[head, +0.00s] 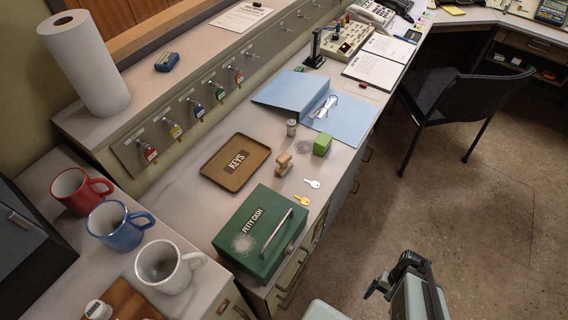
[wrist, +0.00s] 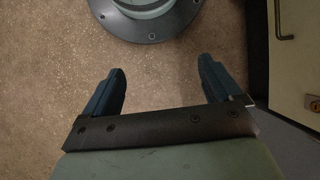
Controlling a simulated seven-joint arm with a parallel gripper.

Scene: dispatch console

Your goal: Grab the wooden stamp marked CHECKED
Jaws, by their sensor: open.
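A small light-wood stamp (head: 284,164) stands on the desk in the head view, just right of the brown KEYS tray and behind the green cash box. Any marking on it is too small to read. My gripper (wrist: 160,75) is open and empty in the wrist view, with its two dark blue fingers spread over the floor. In the head view my arm is at the bottom right, over the floor and well away from the stamp. The stamp is not in the wrist view.
The KEYS tray (head: 210,177), the green PETTY CASH box (head: 240,225), a green block (head: 322,145), a small metal cylinder (head: 291,128) and two keys (head: 301,200) surround the stamp. A blue folder (head: 350,120) lies behind. A black chair (head: 450,100) stands right of the desk.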

